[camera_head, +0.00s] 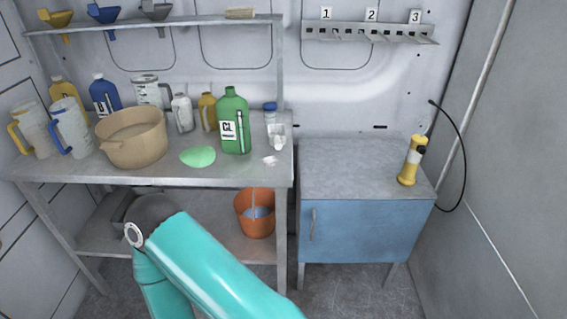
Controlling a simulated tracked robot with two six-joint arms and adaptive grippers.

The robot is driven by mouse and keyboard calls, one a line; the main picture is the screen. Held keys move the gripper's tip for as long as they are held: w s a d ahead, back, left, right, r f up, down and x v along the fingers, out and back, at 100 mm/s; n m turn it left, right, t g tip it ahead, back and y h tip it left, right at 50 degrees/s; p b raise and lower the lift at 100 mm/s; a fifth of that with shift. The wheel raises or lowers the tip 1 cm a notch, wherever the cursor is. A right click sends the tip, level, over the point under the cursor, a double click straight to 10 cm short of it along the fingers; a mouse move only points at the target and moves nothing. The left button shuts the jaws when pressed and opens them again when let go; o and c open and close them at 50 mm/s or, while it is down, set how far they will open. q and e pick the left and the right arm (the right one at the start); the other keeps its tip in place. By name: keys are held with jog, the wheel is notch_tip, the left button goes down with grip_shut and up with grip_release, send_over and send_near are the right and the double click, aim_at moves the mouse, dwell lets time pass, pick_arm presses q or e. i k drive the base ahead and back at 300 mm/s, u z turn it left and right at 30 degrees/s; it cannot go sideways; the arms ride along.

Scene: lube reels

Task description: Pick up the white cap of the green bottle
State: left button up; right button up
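The green bottle (234,122) with a white label stands upright on the grey workbench (215,181), towards its right end. The bottle's top looks green, and I cannot make out a white cap on it. A small flat white piece (270,160) lies on the bench to the right of the bottle; it is too small to tell whether it is the cap. Neither of my grippers shows; only teal links of one of my arms are in view, low in front of the bench.
A tan basin (131,138), jugs and other bottles crowd the bench's left. A green patch (198,156) lies before the bottle. An orange bucket (255,213) is on the lower shelf. A yellow torch-like tool (412,160) stands on the blue cabinet (362,234), whose top is otherwise clear.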

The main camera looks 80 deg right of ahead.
aim_at(268, 161)
jog(key=u, duration=0.55)
jog(key=i, duration=0.15)
jog(key=z, duration=2.65)
jog(key=i, duration=0.9)
jog(key=u, duration=0.25)
jog(key=k, duration=0.75)
jog(key=z, duration=0.25)
jog(key=i, duration=0.8)
jog(key=u, duration=0.1)
